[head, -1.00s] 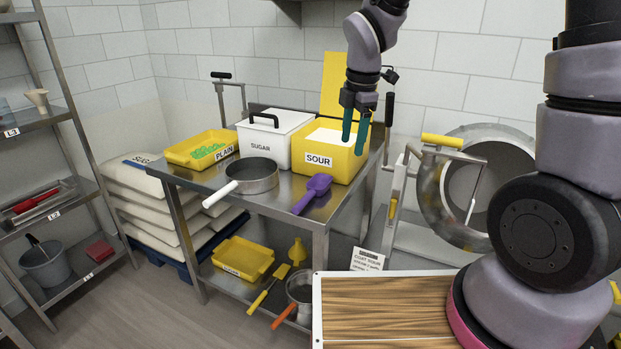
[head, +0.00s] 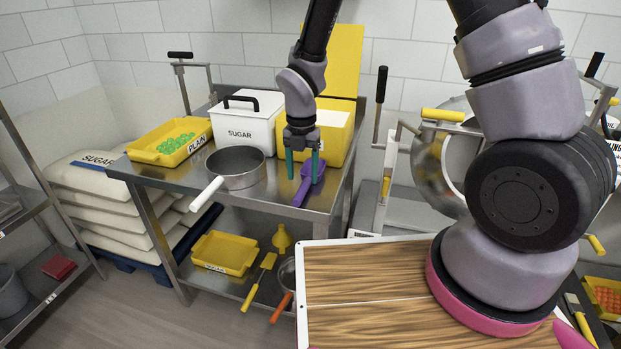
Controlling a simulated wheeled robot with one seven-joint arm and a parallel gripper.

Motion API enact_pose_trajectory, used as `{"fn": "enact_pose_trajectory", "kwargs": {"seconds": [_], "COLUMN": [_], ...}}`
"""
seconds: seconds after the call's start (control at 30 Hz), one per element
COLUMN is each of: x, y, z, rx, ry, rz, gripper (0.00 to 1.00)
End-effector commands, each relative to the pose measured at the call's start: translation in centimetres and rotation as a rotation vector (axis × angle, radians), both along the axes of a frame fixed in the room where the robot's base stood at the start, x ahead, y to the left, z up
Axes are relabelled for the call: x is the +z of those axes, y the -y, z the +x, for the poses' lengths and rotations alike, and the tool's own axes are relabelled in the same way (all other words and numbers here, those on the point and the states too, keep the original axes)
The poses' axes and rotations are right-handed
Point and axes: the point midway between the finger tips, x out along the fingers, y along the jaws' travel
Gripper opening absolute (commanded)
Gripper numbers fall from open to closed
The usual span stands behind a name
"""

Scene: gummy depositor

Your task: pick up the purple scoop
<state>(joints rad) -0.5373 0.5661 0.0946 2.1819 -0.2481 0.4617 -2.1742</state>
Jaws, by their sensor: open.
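The purple scoop (head: 300,194) lies on the steel table (head: 262,208) near its front right corner, in front of the yellow bin (head: 336,131). Its handle points toward the table's front edge. My gripper (head: 302,172) is open, with its green fingers pointing down at the scoop. In the picture one finger is left of the scoop and the other overlaps its bowl. I cannot tell whether the fingers touch it or how high they are above the table. My wrist hides part of the yellow bin and its label.
A saucepan (head: 236,166) stands left of the scoop, its white handle over the front edge. The white SUGAR bin (head: 243,132) and yellow PLAIN tray (head: 169,142) stand behind. A metal lever (head: 379,110) rises right of the table.

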Motion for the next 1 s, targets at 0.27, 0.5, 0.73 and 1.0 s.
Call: {"fn": "enact_pose_trajectory", "kwargs": {"seconds": [0.27,0.5,0.73,1.0], "x": [-3.7,-5.2,-5.2,-5.2], "y": [-0.3,-0.3,-0.3,-0.3], "z": [0.3,0.4,0.4,0.4], "rx": [-0.001,-0.001,-0.002,-0.002], "ry": [-0.003,0.001,0.0,0.0], "rz": [-0.002,0.0,0.0,0.001], "gripper": [0.64,0.64,0.37,0.0]}}
